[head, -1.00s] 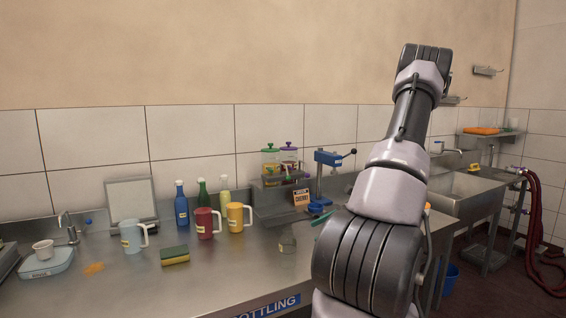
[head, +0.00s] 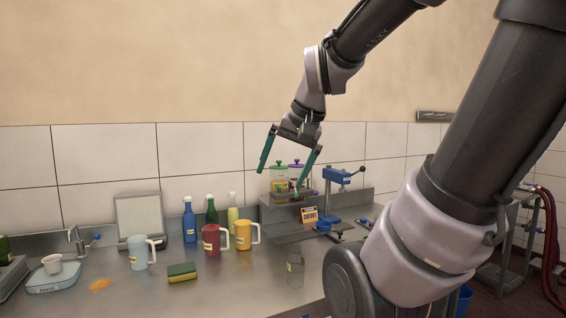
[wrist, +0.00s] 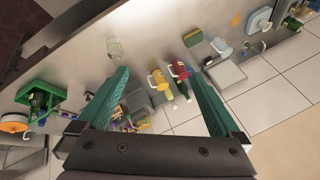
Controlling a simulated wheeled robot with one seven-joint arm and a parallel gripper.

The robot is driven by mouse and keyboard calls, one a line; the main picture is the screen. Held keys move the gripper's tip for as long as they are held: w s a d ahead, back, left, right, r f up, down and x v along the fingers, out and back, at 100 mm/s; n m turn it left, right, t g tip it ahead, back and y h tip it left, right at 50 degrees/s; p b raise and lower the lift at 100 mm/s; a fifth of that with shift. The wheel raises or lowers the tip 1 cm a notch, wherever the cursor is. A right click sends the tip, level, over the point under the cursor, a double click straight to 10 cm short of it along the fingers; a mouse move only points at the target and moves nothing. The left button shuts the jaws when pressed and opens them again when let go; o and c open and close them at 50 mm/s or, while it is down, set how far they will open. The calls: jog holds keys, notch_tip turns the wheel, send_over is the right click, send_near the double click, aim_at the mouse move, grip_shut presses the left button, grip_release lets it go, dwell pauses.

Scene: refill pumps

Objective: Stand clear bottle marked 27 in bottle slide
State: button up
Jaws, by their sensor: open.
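A clear bottle (head: 295,270) stands upright on the steel counter, right of the sponge; its marking is too small to read. It also shows in the wrist view (wrist: 114,48), beyond the fingertips and to the left. A blue press (head: 336,190) stands behind it to the right, with a low dark piece (head: 340,229) in front of its base; I cannot tell for certain whether this is the bottle slide. My gripper (head: 280,178) is open and empty, its green fingers spread high above the back of the counter, apart from the bottle.
A red mug (head: 211,241), a yellow mug (head: 243,236) and a sponge (head: 182,272) stand left of the bottle. Coloured bottles (head: 190,222) stand behind the mugs. A stepped steel shelf (head: 279,219) holds lidded jars. Bare counter surrounds the clear bottle.

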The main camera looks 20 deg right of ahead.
jog(key=s+r, duration=0.1)
jog(key=s+a+r+n+t, duration=0.1)
jog(key=shift+s+r+t, duration=0.1)
jog(key=shift+s+t, duration=0.2)
jog(key=shift+s, duration=0.05)
dwell(1.2)
jog(key=m+g+h, duration=0.2)
jog(key=m+g, duration=0.5)
jog(key=m, duration=0.6)
send_over(296, 254)
jog(key=w, duration=0.2)
notch_tip(296, 254, down, 22)
jog(key=f, duration=0.3)
jog(key=d+f, duration=0.1)
jog(key=f, duration=0.1)
jog(key=shift+s+d+f, duration=0.1)
jog(key=shift+s+f, duration=0.05)
jog(key=shift+f, duration=3.2)
grip_shut()
